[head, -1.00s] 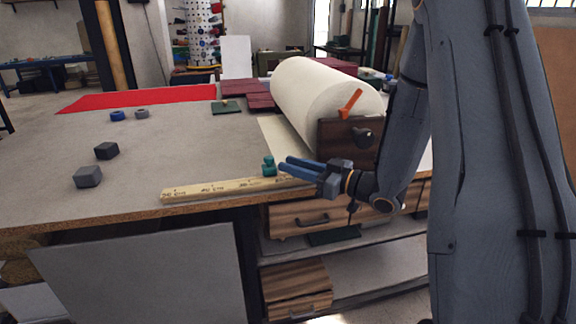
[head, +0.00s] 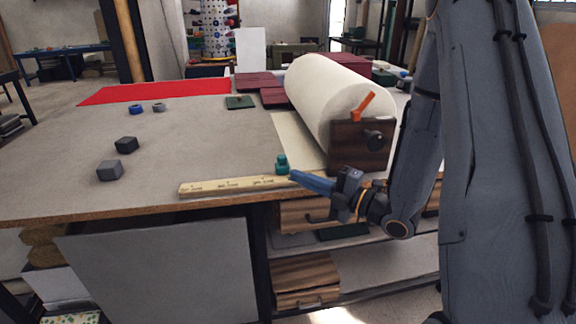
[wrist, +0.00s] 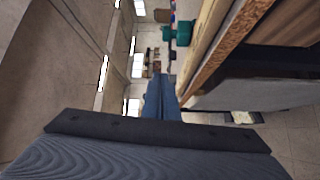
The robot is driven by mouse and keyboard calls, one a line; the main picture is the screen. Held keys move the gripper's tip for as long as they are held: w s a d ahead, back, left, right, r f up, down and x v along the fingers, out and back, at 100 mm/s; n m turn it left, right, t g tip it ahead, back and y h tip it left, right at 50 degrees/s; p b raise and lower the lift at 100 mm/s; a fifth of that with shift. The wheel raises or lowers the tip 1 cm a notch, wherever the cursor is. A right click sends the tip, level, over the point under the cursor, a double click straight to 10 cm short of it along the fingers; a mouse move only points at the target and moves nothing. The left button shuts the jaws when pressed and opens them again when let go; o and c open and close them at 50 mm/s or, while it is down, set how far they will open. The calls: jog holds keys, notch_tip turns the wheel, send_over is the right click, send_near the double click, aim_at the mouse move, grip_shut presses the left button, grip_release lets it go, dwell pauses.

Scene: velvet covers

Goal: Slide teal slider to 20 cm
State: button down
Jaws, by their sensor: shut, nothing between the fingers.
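The teal slider (head: 282,167), a small block with a round knob, sits upright on the pale wooden ruler (head: 225,186) along the table's front edge. The ruler has dark centimetre marks, too small to read surely; its right part is hidden behind my gripper. My gripper (head: 292,174) is shut and empty, its fingertips just right of the slider. I cannot tell if they touch. In the wrist view the shut fingers (wrist: 160,88) point toward the teal slider (wrist: 184,33), with the ruler (wrist: 209,32) to the right.
A cream fabric roll (head: 325,95) in a wooden holder (head: 350,150) with an orange lever stands behind my gripper. Two dark blocks (head: 117,158), blue and grey rings (head: 136,109) and a red cloth (head: 150,92) lie farther left. The table middle is clear.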

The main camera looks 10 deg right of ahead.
jog(key=p, duration=0.3)
send_over(283, 179)
jog(key=s+a, duration=0.2)
jog(key=a, duration=0.1)
jog(key=shift+a+r, duration=0.15)
jog(key=shift+r, duration=0.1)
jog(key=shift+w, duration=0.3)
jog(key=shift+w+d+f+p, duration=0.2)
jog(key=shift+w+d+p, duration=0.2)
jog(key=shift+d, duration=0.45)
jog(key=shift+w+d+f+p, duration=0.15)
jog(key=shift+w+d+p, duration=0.2)
jog(key=shift+d, duration=0.45)
